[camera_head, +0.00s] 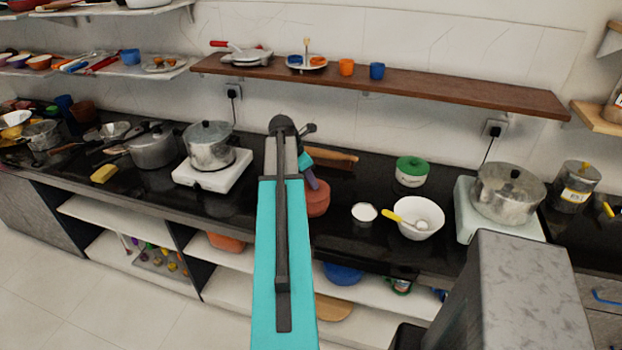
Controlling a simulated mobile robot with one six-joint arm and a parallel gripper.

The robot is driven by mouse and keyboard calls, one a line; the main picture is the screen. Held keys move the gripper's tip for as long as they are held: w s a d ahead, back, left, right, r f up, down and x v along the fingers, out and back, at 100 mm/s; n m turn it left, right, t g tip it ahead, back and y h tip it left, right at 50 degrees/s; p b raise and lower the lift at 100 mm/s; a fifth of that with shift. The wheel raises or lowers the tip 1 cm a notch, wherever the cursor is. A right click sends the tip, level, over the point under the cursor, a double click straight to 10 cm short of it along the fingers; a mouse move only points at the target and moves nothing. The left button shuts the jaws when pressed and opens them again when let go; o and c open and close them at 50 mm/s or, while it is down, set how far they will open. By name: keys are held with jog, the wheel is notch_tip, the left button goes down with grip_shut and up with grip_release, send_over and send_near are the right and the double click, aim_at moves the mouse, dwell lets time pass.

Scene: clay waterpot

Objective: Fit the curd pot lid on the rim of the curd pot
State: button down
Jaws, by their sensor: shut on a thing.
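My gripper (313,180) is seen from behind, past my teal arm, above the middle of the black counter. It points down at a round reddish-brown clay piece (318,200), which I take to be the curd pot with its lid at the top. My gripper is shut on the lid. The fingertips and the left side of the clay piece are largely hidden by my arm. I cannot tell lid from pot here, nor whether the lid touches the rim or sits level.
Right of the clay piece stand a small white-filled cup (364,213), a white bowl (418,218) with a yellow-handled spoon, and a green-lidded container (411,171). A brown wooden piece (335,159) lies behind. A brown shelf (400,84) hangs above the counter.

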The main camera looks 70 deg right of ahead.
dwell(0.3)
jog(key=c, duration=0.9)
grip_release()
jog(key=shift+c, duration=0.2)
jog(key=shift+r+p, duration=2.65)
jog(key=shift+r, duration=0.55)
